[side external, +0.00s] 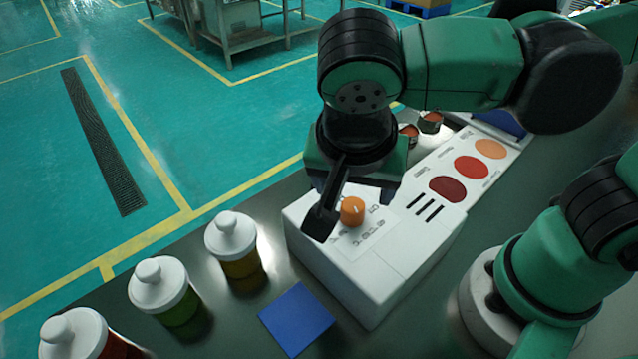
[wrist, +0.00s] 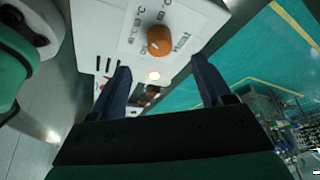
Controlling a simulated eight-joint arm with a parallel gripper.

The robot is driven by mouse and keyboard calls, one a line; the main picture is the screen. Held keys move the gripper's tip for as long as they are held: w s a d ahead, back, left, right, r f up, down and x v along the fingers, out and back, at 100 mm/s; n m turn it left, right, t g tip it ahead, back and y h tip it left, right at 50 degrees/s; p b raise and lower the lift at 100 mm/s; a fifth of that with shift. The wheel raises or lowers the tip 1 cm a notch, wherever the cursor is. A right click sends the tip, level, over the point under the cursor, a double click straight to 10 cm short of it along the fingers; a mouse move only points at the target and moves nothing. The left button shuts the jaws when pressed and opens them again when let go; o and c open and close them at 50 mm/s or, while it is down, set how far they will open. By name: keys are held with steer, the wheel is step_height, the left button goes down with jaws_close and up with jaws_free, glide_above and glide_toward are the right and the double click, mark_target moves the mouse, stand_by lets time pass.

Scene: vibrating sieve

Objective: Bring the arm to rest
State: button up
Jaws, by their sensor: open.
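My gripper (side external: 334,205) is over the white sieve machine (side external: 365,285), beside its orange knob (side external: 352,210). In the wrist view my gripper (wrist: 160,66) is open, its two dark fingers apart with nothing between the tips. The orange knob (wrist: 159,41) shows beyond the fingertips, and the white machine (wrist: 100,25) lies past them. In the side view one dark finger is clear, just left of the knob; the other is mostly hidden. I cannot tell whether the finger touches the machine.
White-lidded jars (side external: 232,238), (side external: 162,290) and (side external: 75,335) stand along the bench's left edge. A blue square (side external: 296,318) lies in front of the machine. A panel with coloured ovals (side external: 472,168) and small round containers (side external: 430,122) are behind it.

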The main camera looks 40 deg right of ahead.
steer(key=w+d+n+y, duration=0.1)
steer(key=d+n, duration=0.1)
steer(key=w+d+n+t+y, duration=0.1)
steer(key=d+n, duration=0.1)
steer(key=w+d+f+n+y, duration=0.1)
steer(key=w+d+n, duration=0.1)
steer(key=shift+d+f, duration=0.1)
steer(key=shift+d, duration=0.05)
steer(key=d+n+t, duration=0.1)
steer(key=d, duration=0.1)
steer(key=w+d+n+t, duration=0.1)
steer(key=d+n, duration=0.1)
steer(key=w+d+n+t, duration=0.1)
steer(key=n, duration=0.1)
steer(key=shift+w+d+r+t+y, duration=0.1)
steer(key=shift+d+r+t+y, duration=0.2)
steer(key=shift+d, duration=0.1)
